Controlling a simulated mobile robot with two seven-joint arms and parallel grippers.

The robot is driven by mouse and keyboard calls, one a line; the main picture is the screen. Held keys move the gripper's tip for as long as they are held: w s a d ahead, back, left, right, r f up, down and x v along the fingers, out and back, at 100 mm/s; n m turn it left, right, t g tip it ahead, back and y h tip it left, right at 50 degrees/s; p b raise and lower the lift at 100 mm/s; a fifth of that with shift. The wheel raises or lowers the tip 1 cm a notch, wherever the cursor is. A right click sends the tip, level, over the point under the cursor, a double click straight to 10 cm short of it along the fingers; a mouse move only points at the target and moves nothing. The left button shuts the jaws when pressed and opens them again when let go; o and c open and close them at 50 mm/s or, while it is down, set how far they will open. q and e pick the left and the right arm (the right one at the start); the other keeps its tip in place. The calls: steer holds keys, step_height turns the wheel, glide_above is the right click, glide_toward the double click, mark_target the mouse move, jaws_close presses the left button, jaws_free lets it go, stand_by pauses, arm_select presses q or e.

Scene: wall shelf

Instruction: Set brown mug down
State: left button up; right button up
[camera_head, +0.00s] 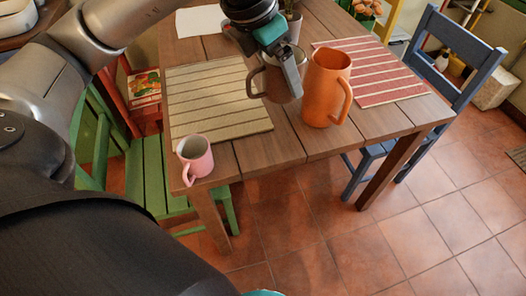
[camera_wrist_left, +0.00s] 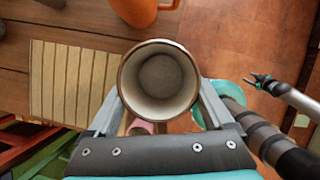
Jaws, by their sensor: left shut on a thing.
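The brown mug (camera_head: 283,86) is upright between the fingers of my left gripper (camera_head: 292,78), which is shut on it. In the left wrist view the mug (camera_wrist_left: 158,82) shows from above, its pale inside empty and a finger on each side. In the head view it appears over the wooden table (camera_head: 291,130), between the beige striped mat (camera_head: 215,103) and an orange pitcher (camera_head: 327,88). I cannot tell whether its base touches the table. My right gripper (camera_wrist_left: 263,81) shows small at the right of the left wrist view; its opening is unclear.
The orange pitcher stands close right of the mug. A pink mug (camera_head: 195,158) stands at the table's near left corner. A red striped mat (camera_head: 372,70) lies at the right. A plant pot (camera_head: 292,25) stands behind. Bare planks show in front of the mug.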

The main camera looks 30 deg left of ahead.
arm_select(q)
steer(key=a+f+n+b, duration=0.1)
steer(key=f+n+b, duration=0.1)
steer(key=f, duration=0.3)
steer(key=a+f+n+y+b, duration=0.1)
steer(key=f+b, duration=0.1)
steer(key=f, duration=0.3)
steer(key=a+f+n+y+b, duration=0.1)
steer(key=f+n+b, duration=0.1)
steer(key=f, duration=0.3)
steer(key=shift+a+f+n+b, duration=0.3)
steer(key=shift+f+b, duration=0.1)
steer(key=shift+b, duration=0.05)
steer(key=shift+f+b, duration=0.35)
steer(key=shift+f, duration=0.7)
step_height(320, 180, down, 2)
steer(key=shift+b, duration=0.35)
steer(key=shift+f, duration=0.2)
arm_select(e)
steer(key=w+a+r, duration=0.6)
steer(key=w+r, duration=0.2)
steer(key=w, duration=0.2)
steer(key=shift+t+y, duration=0.3)
steer(key=shift+w, duration=0.1)
